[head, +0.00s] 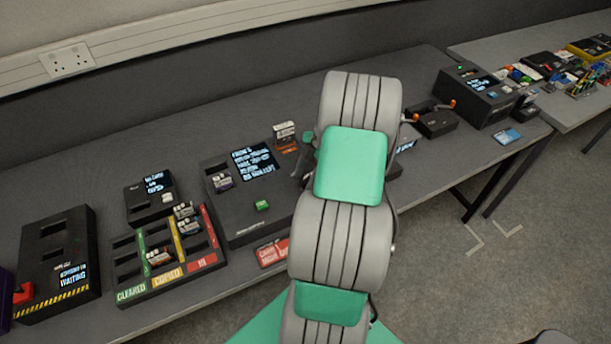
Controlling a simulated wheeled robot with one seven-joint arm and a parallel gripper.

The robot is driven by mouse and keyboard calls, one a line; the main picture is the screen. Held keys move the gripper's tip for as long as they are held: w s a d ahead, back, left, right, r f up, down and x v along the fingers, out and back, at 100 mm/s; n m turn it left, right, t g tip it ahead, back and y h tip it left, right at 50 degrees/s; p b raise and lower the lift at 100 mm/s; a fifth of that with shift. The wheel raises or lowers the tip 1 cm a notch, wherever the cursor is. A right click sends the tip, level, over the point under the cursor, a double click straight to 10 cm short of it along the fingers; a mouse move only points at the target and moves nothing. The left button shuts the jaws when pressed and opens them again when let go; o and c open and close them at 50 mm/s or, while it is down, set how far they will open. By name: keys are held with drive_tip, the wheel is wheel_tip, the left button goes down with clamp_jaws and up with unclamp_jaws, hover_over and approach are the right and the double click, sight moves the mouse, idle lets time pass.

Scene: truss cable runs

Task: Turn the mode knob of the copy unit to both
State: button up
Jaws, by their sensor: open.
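A wide black unit (230,215) with a lit multi-line screen (255,162) and a green button (262,205) sits mid-table; it may be the copy unit, but its small print is unreadable. A small cartridge (222,181) stands in its left part. My arm covers the right end of this area, and I cannot make out a mode knob or its setting.
A sorting tray (130,291) with coloured lanes, a small screen box (151,198) and a black box showing WAITING (50,250) stand left. A lever box (433,121) and a larger screen unit (478,95) stand right. The table's back strip is mostly clear.

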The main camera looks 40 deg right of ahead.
clamp_jaws()
idle(0.5)
drive_tip(key=shift+m, duration=0.3)
drive_tip(key=m+t+b, duration=0.1)
drive_tip(key=m, duration=0.1)
drive_tip(key=m+b, duration=0.1)
drive_tip(key=m, duration=0.1)
drive_tip(key=shift+s+f+t+h+b, duration=0.1)
drive_tip(key=shift+t+h+b, duration=0.25)
drive_tip(key=shift+t+h, duration=0.05)
drive_tip(key=shift+s+a+m+t+h+b, duration=0.15)
drive_tip(key=shift+m+h+b, duration=0.25)
drive_tip(key=shift+m, duration=0.7)
drive_tip(key=shift+w+m+t+h+b, duration=0.1)
drive_tip(key=shift+m+t+h+b, duration=0.3)
drive_tip(key=shift+m, duration=0.7)
unclamp_jaws()
